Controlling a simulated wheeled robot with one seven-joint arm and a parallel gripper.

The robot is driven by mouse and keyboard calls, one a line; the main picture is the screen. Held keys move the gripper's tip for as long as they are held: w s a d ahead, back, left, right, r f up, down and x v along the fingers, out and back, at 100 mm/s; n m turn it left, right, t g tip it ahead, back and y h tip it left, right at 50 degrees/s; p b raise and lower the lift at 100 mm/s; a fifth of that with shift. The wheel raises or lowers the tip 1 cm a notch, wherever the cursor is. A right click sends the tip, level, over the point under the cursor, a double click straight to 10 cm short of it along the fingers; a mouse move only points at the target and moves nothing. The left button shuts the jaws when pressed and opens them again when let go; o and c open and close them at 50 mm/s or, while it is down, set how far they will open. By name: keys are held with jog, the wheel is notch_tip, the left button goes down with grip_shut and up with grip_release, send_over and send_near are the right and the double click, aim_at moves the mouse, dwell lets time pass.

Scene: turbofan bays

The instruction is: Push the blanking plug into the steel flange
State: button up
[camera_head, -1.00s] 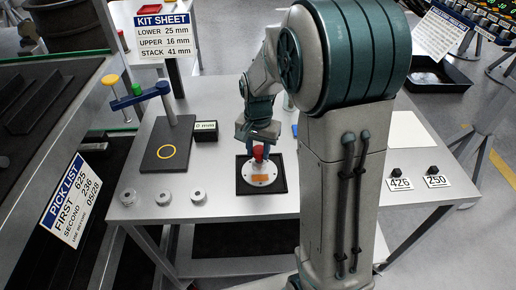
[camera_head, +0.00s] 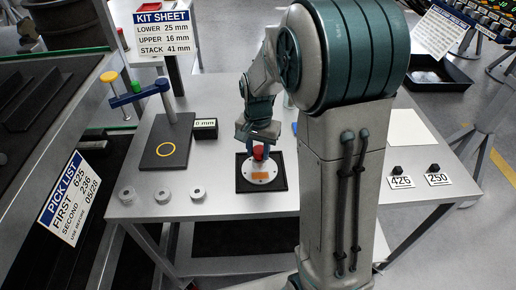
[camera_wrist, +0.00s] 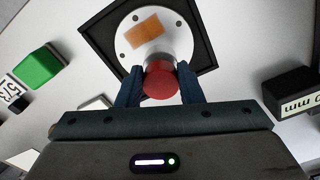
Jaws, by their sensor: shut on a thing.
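The blanking plug (camera_wrist: 161,82) is red and round. In the wrist view it sits between the two fingers of my gripper (camera_wrist: 162,90), which is shut on it. The steel flange (camera_wrist: 152,38) is a pale disc with bolt holes and an orange label, lying in a black square tray (camera_wrist: 203,25). In the head view the plug (camera_head: 259,152) is over the flange (camera_head: 261,174), with my gripper (camera_head: 258,155) above it. The plug's lower end and the flange's bore are hidden, so I cannot tell how far in the plug is.
Several small metal discs (camera_head: 162,194) lie along the front left edge. A black display box (camera_head: 205,128) stands behind. Number cards (camera_head: 401,182) lie at the right. A green block (camera_wrist: 38,66) shows in the wrist view.

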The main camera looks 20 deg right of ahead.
jog(key=shift+f+b, duration=0.5)
jog(key=shift+f, duration=0.25)
jog(key=o, duration=1.4)
jog(key=shift+o, duration=0.2)
jog(key=shift+r, duration=0.15)
jog(key=shift+r+p, duration=2.65)
jog(key=shift+r, duration=0.75)
